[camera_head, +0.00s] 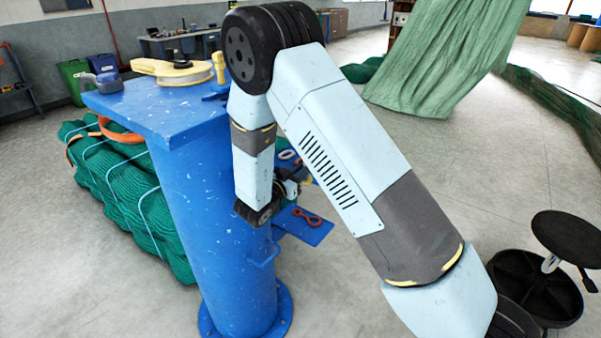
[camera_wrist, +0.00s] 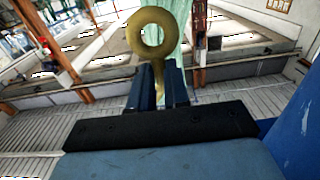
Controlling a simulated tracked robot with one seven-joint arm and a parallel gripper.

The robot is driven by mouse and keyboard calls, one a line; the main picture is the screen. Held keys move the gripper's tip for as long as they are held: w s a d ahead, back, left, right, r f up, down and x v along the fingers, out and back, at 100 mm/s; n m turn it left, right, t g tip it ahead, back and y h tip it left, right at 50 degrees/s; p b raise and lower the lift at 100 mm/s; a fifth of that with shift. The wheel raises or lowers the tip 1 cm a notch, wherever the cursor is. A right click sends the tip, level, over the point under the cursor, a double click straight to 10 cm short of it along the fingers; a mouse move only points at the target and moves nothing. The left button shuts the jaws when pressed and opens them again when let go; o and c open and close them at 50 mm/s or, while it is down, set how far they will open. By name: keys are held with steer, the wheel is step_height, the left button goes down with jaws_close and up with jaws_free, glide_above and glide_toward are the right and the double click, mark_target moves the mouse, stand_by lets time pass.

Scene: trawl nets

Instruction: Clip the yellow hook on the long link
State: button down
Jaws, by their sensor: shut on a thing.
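The yellow hook (camera_wrist: 158,68) is between the two dark fingers of my gripper (camera_wrist: 159,85) in the wrist view. Its round eye stands beyond the fingertips, and its lower part is hidden between the fingers. In the head view my gripper (camera_head: 293,186) is beside the blue post, partly hidden behind my own arm, with a small bit of yellow near it. A pale oval link (camera_head: 287,155) shows just above and behind the gripper. I cannot tell whether it is the long link, or whether the hook touches it.
The blue post (camera_head: 205,230) stands close on the left, with tools on its top plate (camera_head: 150,108). A red double-ring link (camera_head: 307,217) lies on a low blue shelf (camera_head: 312,233). Green netting (camera_head: 120,200) is behind the post. A black stool (camera_head: 568,238) stands at right.

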steer(key=shift+f, duration=0.1)
steer(key=c, duration=1)
jaws_free()
